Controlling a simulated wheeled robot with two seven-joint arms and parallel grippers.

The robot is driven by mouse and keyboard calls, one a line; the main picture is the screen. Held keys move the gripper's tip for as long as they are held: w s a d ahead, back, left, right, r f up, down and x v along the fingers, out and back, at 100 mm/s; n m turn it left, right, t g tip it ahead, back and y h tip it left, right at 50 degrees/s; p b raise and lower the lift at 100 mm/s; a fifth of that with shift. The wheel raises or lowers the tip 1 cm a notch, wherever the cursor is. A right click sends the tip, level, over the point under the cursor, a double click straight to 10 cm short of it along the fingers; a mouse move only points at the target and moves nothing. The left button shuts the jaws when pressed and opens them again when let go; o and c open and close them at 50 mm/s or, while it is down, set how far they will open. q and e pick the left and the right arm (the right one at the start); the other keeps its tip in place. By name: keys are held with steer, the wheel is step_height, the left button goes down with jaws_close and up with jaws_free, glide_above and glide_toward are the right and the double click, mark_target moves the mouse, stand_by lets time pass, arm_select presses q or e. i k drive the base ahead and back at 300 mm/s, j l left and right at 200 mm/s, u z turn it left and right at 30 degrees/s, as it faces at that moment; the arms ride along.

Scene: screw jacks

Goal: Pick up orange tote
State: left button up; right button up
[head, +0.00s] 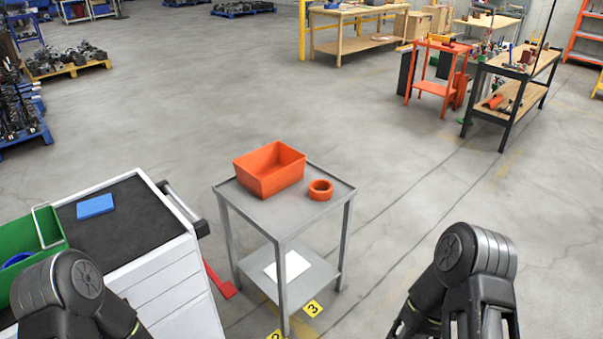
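The orange tote (269,169) is an open-topped box with sloping sides. It stands upright on the left back part of a small grey table (282,212) in the middle of the head view. No gripper touches it. My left arm shows at the lower left and my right arm at the lower right, both well apart from the tote. The fingers of both grippers are not visible.
An orange ring-shaped roll (320,189) lies right of the tote. A white sheet (288,267) lies on the lower shelf. A drawer cabinet (165,285) with a blue block (95,206) and green bin (25,240) stands left. Floor right of the table is clear.

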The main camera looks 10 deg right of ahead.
mark_target(265, 171)
steer(key=i+l+z, duration=0.25)
steer(key=i, duration=0.25)
steer(key=i+l+z, duration=0.25)
steer(key=i, duration=0.3)
steer(key=i+z, duration=0.25)
steer(key=i, duration=0.3)
